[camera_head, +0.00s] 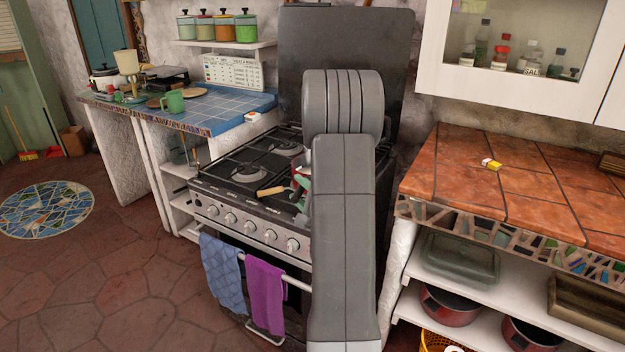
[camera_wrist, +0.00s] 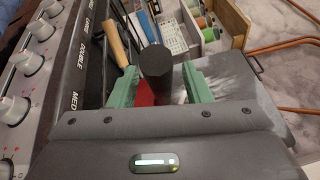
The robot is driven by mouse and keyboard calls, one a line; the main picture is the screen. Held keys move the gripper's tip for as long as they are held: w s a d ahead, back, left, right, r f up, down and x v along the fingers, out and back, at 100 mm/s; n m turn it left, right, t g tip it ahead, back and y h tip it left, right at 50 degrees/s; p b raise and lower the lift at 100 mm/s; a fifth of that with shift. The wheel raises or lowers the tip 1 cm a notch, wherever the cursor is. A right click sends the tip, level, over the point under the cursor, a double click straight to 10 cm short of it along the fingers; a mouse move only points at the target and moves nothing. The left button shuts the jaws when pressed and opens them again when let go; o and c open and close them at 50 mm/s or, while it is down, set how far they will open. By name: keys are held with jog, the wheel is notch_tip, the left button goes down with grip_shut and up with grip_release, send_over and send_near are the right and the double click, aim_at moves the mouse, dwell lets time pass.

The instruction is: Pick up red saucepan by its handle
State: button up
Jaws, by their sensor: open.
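The red saucepan is mostly hidden; a small red patch (camera_wrist: 145,93) shows between my fingers in the wrist view. A thick dark rod, which looks like its handle (camera_wrist: 156,62), stands between the two green fingers of my gripper (camera_wrist: 160,76). The fingers are apart, one on each side of the rod; I cannot tell whether either touches it. In the head view, my grey arm covers the right part of the stove, and only a sliver of red and green shows at its left edge.
A wooden handle (camera_head: 272,190) lies on the black stove (camera_head: 225,185) left of my arm. It also shows in the wrist view (camera_wrist: 115,40). Blue and purple towels hang on the oven rail. A tiled counter (camera_head: 455,185) stands right, with red pots (camera_head: 448,306) on the shelf below.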

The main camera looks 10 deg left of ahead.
jog(key=shift+x, duration=0.8)
grip_shut()
dwell(0.7)
jog(key=shift+r, duration=0.2)
